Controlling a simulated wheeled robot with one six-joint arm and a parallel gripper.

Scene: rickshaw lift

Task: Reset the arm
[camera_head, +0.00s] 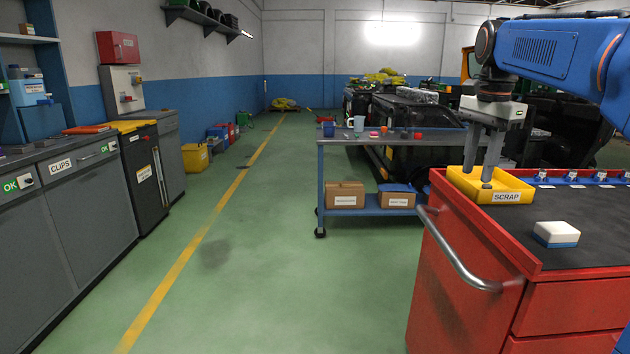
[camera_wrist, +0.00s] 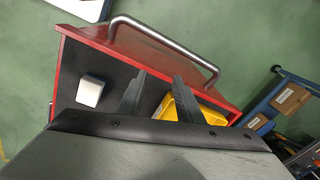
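My arm (camera_head: 555,50) is blue and reaches in from the upper right in the head view. My gripper (camera_head: 478,160) points down over the yellow SCRAP tray (camera_head: 508,197), at the back left of the red tool cart. Its two fingers are apart, with nothing seen between them. In the wrist view my gripper (camera_wrist: 152,88) also shows two spread fingers, over the dark cart top. The yellow tray (camera_wrist: 183,108) is partly hidden behind the right finger there. I cannot tell whether the fingertips are inside the tray or above it.
The red cart (camera_head: 465,265) has a metal handle (camera_head: 455,250) on its left side. A white and blue block (camera_head: 556,234) lies on its top. A blue trolley (camera_head: 370,208) with boxes and small items stands behind. Grey cabinets (camera_head: 80,195) line the left; the green floor between is clear.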

